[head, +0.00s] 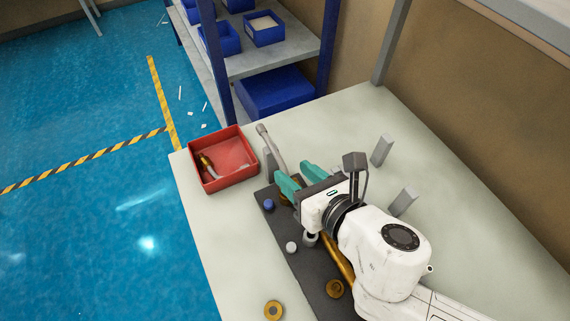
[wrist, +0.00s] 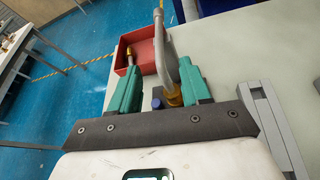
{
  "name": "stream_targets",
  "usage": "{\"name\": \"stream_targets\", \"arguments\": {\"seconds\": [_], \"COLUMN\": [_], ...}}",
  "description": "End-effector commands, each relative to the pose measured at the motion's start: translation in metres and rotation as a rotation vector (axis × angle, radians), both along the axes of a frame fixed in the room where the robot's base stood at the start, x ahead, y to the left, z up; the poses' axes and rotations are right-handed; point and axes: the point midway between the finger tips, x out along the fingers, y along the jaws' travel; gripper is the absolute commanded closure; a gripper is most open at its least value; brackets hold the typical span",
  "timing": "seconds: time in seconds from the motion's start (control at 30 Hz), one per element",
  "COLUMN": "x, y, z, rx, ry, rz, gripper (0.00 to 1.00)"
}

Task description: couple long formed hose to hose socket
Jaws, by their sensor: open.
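The long formed hose (head: 269,144) is a grey bent tube standing up from the far end of the dark plate. In the wrist view the hose (wrist: 165,50) leans, and its lower end meets a brass fitting (wrist: 173,97), which looks like the hose socket. Whether the hose is fully seated there cannot be told. My gripper (head: 293,173) is open, its green fingers pointing towards the hose. In the wrist view my gripper (wrist: 157,72) has the hose between its fingers, closer to the right one, with no grip visible. In the head view the fingers hide most of the socket.
The dark plate (head: 271,222) carries a blue cap (head: 268,205) and a white-grey knob (head: 291,247). Grey blocks (head: 382,150) stand to the right. A brass ring (head: 273,310) lies near the front.

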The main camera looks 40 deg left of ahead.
Motion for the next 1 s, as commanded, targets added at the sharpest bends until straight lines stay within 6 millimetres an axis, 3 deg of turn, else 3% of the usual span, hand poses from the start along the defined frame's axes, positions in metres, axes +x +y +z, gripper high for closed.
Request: {"name": "stream_targets", "arguments": {"seconds": [0.1,0.3,1.0], "x": [-0.005,-0.01,-0.011], "y": [-0.02,-0.037,-0.04], "z": [0.006,0.014,0.016], "rx": [-0.001,-0.001,0.001], "ry": [-0.001,0.0,0.001], "rz": [-0.001,0.0,0.001], "gripper": [0.53,0.53,0.53]}}
